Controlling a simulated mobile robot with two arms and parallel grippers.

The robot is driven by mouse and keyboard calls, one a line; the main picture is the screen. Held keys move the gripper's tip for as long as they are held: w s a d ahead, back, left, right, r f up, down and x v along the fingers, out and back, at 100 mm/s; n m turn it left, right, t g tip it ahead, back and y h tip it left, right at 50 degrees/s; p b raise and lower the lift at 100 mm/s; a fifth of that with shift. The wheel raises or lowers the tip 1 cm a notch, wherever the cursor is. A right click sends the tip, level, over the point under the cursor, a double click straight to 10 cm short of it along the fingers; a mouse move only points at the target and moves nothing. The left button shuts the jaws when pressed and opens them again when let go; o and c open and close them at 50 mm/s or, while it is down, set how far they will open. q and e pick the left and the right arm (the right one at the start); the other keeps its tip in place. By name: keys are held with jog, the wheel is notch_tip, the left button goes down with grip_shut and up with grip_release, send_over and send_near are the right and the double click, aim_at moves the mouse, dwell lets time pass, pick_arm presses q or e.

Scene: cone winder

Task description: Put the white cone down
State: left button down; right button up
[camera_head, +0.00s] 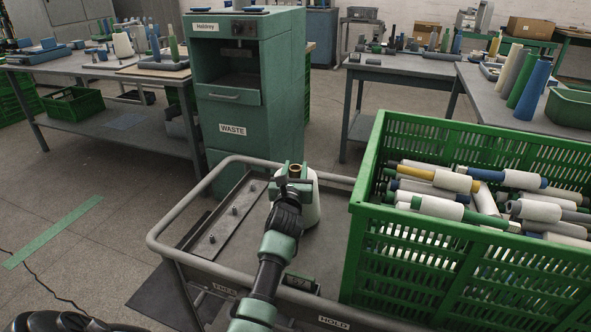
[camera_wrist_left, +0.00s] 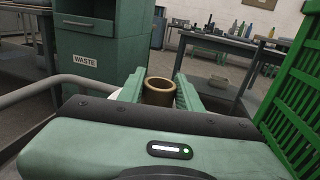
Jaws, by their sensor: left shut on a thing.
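The white cone (camera_head: 310,203) stands upright in the head view, at the cart, with its yellowish-brown tube top up. My left gripper (camera_head: 295,172) is shut on that tube top, one finger on each side. In the left wrist view the brown tube (camera_wrist_left: 158,91) sits between the two green fingers of the gripper (camera_wrist_left: 160,95). A bit of the white body shows at its left. The cone's base is partly hidden by my arm, so I cannot tell whether it touches the cart tray. My right gripper is not in view.
The cart (camera_head: 165,222) has a raised grey rail and a strip with several pegs (camera_head: 211,239) at left. A green crate (camera_head: 440,262) full of cones and tubes stands at right. A green WASTE cabinet (camera_head: 232,130) stands behind. Labels FREE and HOLD mark the cart's front edge.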

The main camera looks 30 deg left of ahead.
pick_arm(q)
jog(key=c, duration=1)
grip_release()
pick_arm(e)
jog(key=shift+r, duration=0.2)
pick_arm(q)
jog(key=shift+o, duration=0.2)
jog(key=shift+r, duration=0.15)
jog(key=p+v, duration=0.2)
jog(key=v, duration=1)
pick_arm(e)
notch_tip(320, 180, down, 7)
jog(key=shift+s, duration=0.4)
pick_arm(q)
jog(key=shift+s, duration=0.1)
